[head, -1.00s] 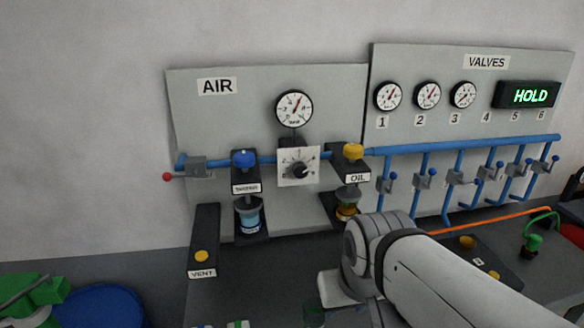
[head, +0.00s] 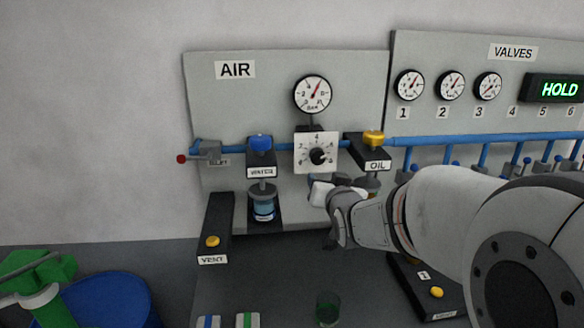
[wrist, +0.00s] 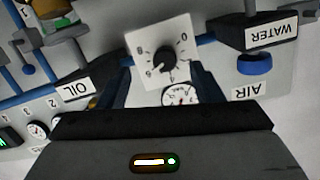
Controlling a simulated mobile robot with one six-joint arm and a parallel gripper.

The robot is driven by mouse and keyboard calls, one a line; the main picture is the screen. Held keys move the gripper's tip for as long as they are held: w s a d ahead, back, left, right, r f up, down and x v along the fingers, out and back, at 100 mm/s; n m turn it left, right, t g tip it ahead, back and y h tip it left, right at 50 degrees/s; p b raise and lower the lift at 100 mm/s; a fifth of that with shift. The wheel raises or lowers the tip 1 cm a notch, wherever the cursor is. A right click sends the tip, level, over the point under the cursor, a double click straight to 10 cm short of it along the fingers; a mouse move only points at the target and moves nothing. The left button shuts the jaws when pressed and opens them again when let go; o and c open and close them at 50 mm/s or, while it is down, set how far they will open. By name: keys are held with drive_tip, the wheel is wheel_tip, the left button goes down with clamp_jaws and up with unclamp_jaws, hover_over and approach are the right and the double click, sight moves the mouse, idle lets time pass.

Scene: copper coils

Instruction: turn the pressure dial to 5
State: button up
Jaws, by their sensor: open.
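The pressure dial is a black knob (head: 318,156) on a white square numbered plate (head: 303,150), under the round pressure gauge (head: 313,94) on the AIR panel. The gauge needle tilts up and right. In the head view my wrist is below the dial; the fingers are unclear.
The blue-topped WATER unit (head: 261,143) is left of the dial and the yellow-topped OIL unit (head: 373,138) close on its right. A blue pipe (head: 470,140) runs along the panels. The VENT block (head: 214,230) stands lower left. A green glass (head: 328,308) stands on the bench.

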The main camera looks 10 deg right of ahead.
sight(318, 158)
drive_tip(key=shift+w+r+t+p, duration=0.15)
drive_tip(key=shift+w+t+p, duration=0.2)
drive_tip(key=shift+w, duration=1.3)
drive_tip(key=shift+w+r+t+p, duration=0.2)
drive_tip(key=shift+w+t+p, duration=0.1)
drive_tip(key=shift+w, duration=1.35)
drive_tip(key=shift+w+r+t+p, duration=0.15)
drive_tip(key=shift+w+t+p, duration=0.2)
drive_tip(key=shift+w, duration=1.3)
drive_tip(key=c, duration=0.9)
drive_tip(key=shift+o, duration=0.2)
drive_tip(key=shift+a, duration=0.45)
drive_tip(key=shift+d+r, duration=0.1)
drive_tip(key=shift+d, duration=0.3)
drive_tip(key=shift+c, duration=0.6)
